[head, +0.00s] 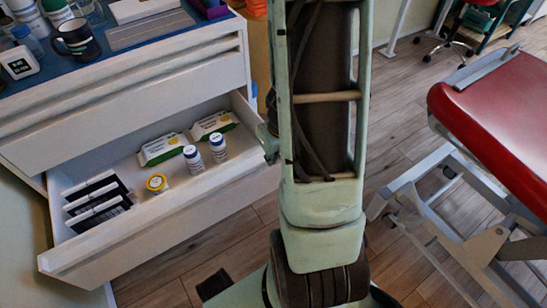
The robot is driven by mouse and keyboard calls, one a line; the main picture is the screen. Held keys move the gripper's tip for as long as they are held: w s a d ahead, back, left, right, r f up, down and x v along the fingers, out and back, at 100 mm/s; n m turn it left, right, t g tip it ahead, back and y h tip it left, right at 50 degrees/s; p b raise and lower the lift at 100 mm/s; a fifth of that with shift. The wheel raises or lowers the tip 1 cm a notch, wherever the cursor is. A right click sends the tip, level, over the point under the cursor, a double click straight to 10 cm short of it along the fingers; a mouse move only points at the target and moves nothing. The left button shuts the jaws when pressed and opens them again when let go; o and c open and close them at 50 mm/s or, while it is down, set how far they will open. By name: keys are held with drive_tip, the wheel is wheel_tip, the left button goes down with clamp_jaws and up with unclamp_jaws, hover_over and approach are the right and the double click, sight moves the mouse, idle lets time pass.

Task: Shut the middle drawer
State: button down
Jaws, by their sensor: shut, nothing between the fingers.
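The white drawer (170,232) stands pulled far out of the white cabinet (120,118), below a closed front. I take it as the middle drawer; the fronts below it are hidden. A small part of what looks like my gripper (268,142) shows close to the drawer's right end, shut and empty. The rest is hidden behind my own body; I cannot tell whether it touches the drawer.
The blue cabinet top (85,62) holds a dark mug (76,40), bottles and a keyboard-like slab (151,29). A red padded table (500,110) on a metal frame stands at the right. Wooden floor (405,130) is free between them.

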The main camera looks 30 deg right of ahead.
sight(262, 154)
drive_tip(key=shift+w+f+p, duration=0.2)
drive_tip(key=shift+w+p, duration=0.4)
drive_tip(key=shift+w, duration=1.45)
drive_tip(key=shift+w, duration=0.15)
